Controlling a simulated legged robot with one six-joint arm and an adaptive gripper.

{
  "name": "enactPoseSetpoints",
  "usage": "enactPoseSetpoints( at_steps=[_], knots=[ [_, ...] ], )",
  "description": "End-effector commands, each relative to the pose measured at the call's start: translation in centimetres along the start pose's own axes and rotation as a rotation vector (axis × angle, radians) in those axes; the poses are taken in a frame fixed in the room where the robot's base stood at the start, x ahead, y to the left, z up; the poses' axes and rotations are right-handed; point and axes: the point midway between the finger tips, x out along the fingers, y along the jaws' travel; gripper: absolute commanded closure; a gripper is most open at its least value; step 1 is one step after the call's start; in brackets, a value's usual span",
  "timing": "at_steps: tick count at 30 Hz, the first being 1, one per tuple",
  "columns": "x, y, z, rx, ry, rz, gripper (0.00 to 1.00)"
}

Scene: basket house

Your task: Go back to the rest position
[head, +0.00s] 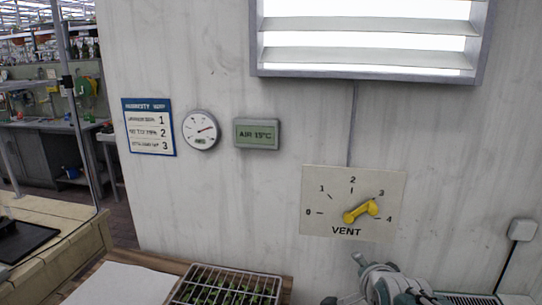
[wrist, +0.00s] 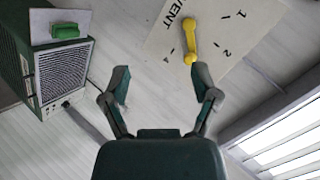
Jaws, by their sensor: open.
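My gripper (wrist: 162,85) is open and empty in the wrist view, its two fingers spread wide with pale wall between them. The yellow vent lever (wrist: 191,42) lies beyond the right fingertip, apart from it. Part of my arm shows at the bottom right of the head view, low on the wall below the plate. The fingertips cannot be made out there.
A slatted window (head: 365,45) is above the plate. A humidity sign (head: 149,127), a round gauge (head: 201,130) and an AIR 15°C display (head: 256,134) hang left. A seedling tray (head: 230,285) stands below. A dark green box with grille (wrist: 66,70) is left in the wrist view.

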Motion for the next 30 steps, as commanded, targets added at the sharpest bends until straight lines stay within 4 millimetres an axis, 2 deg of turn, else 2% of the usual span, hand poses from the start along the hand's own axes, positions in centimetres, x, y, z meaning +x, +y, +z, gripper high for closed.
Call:
enactPoseSetpoints(
  at_steps=[1, 9, 15, 18, 23, 25, 30],
  knots=[
    [-1.5, 0.4, 0.7, -0.101, -0.031, 0.03, 0.22],
    [-9.4, 4.8, 4.7, -0.702, -0.281, 0.188, 0.22],
    [-14.1, 7.9, 6.6, -1.025, -0.462, 0.227, 0.22],
    [-15.0, 8.7, 7.0, -1.093, -0.506, 0.231, 0.22],
    [-15.2, 8.8, 7.1, -1.11, -0.518, 0.233, 0.22],
    [-15.2, 8.8, 7.1, -1.108, -0.518, 0.233, 0.43],
    [-15.2, 8.8, 7.1, -1.107, -0.517, 0.233, 0.43]
  ],
)
